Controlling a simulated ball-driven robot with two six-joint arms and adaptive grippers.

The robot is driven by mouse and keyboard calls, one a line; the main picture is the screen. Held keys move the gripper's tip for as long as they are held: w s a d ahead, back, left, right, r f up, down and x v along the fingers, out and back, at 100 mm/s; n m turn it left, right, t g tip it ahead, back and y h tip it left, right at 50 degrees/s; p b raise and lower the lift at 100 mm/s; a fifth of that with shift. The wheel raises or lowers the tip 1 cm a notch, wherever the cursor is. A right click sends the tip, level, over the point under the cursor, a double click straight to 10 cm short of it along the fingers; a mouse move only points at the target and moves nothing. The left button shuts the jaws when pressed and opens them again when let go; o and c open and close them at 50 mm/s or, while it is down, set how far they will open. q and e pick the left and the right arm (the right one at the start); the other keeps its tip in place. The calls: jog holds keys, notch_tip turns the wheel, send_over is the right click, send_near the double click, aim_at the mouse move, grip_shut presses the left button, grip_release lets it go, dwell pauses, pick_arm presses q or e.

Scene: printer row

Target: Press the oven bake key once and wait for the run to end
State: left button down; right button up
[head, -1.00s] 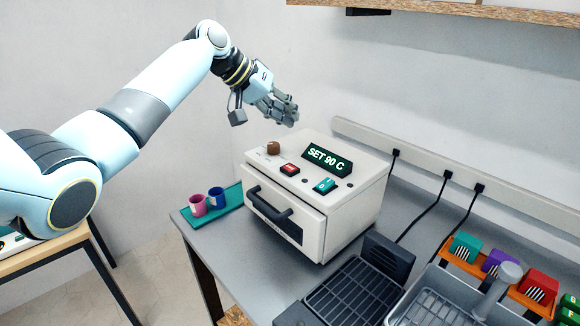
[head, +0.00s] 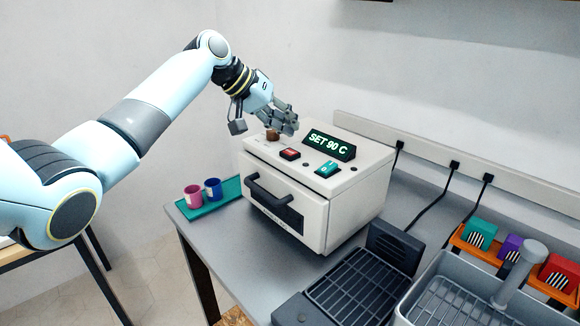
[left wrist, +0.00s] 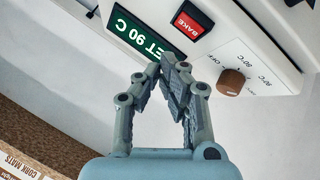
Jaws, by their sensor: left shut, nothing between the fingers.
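The white oven (head: 345,208) stands on the grey table with its door shut. Its green display (head: 328,145) reads "SET 90 C". The red bake key (head: 290,154) is on the sloping top panel, left of a teal switch (head: 328,169). In the left wrist view the key reads "BAKE" (left wrist: 193,20), beside the display (left wrist: 146,37). My left gripper (head: 289,128) is shut and empty, above the panel near the brown dial (head: 272,135). In the left wrist view its fingertips (left wrist: 172,64) show below the key, apart from it in the picture. My right gripper is out of view.
A teal mat (head: 215,204) with a pink cup (head: 193,197) and a blue cup (head: 213,190) lies left of the oven. A black grill tray (head: 350,291) and a grey basin (head: 440,300) stand to the right. Colored boxes sit in an orange rack (head: 466,247).

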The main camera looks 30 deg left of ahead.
aim_at(288, 150)
pick_arm(q)
notch_tip(288, 150, down, 2)
jog(key=shift+f, duration=0.15)
dwell(1.0)
dwell(0.4)
jog(key=shift+f, duration=0.35)
jog(key=shift+f, duration=0.4)
dwell(0.5)
jog(key=shift+r, duration=0.1)
jog(key=shift+r+p, duration=0.7)
jog(key=shift+r, duration=0.05)
